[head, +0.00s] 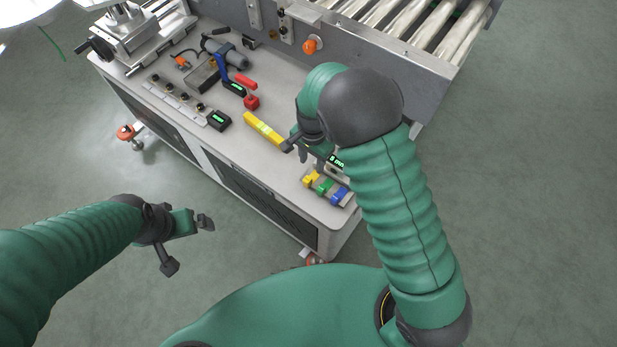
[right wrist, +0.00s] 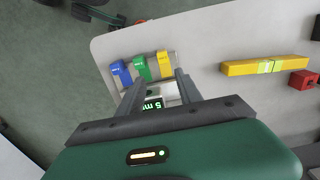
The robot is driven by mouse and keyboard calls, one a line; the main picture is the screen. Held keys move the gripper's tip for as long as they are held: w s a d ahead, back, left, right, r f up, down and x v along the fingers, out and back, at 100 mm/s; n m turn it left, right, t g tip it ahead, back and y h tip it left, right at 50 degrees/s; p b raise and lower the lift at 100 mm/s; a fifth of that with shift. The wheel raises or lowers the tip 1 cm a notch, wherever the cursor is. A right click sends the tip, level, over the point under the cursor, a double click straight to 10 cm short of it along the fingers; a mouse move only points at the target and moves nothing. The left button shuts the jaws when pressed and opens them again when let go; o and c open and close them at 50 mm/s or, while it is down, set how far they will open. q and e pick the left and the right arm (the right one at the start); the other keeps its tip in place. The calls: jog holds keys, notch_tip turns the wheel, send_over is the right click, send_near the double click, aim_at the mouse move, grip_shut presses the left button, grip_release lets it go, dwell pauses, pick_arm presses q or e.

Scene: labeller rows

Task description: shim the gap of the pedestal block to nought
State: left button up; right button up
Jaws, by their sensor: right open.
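Three shims, yellow (head: 311,179), green (head: 325,186) and blue (head: 340,195), lie side by side near the bench's front right corner. The right wrist view also shows the blue shim (right wrist: 121,72), green shim (right wrist: 142,68) and yellow shim (right wrist: 164,64). My right gripper (head: 303,155) is open and empty above this corner. Between its fingers (right wrist: 158,88) a small display (right wrist: 152,104) reads 5 mm, just beside the shims. I cannot tell for sure which part is the pedestal block. My left gripper (head: 188,244) is open and empty, off the bench's front left.
A yellow level (head: 264,130) and a red block (head: 251,103) lie on the bench (head: 180,125). Small dark displays (head: 218,120), a grey block (head: 203,78) and a row of knobs (head: 183,96) stand further left. A roller conveyor (head: 430,25) runs behind.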

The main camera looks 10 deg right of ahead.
aim_at(307, 179)
jog(key=a+f, duration=0.1)
jog(key=f, duration=0.1)
jog(key=a+f+b, duration=0.1)
jog(key=f, duration=0.5)
jog(key=shift+s+a+f, duration=0.1)
jog(key=shift+a+f, duration=0.1)
jog(key=shift+a, duration=0.2)
jog(key=shift+d+f+b, duration=0.3)
jog(key=shift+d+f, duration=0.55)
jog(key=shift+f, duration=0.3)
jog(key=shift+d, duration=0.1)
jog(key=shift+a+r, duration=0.1)
jog(key=shift+a, duration=0.5)
jog(key=c, duration=0.6)
jog(key=shift+c, duration=1.2)
jog(key=shift+d, duration=0.35)
grip_shut()
pick_arm(q)
jog(key=shift+a+f, duration=0.75)
jog(key=shift+f, duration=0.3)
jog(key=shift+a, duration=0.1)
pick_arm(e)
jog(key=shift+a, duration=0.15)
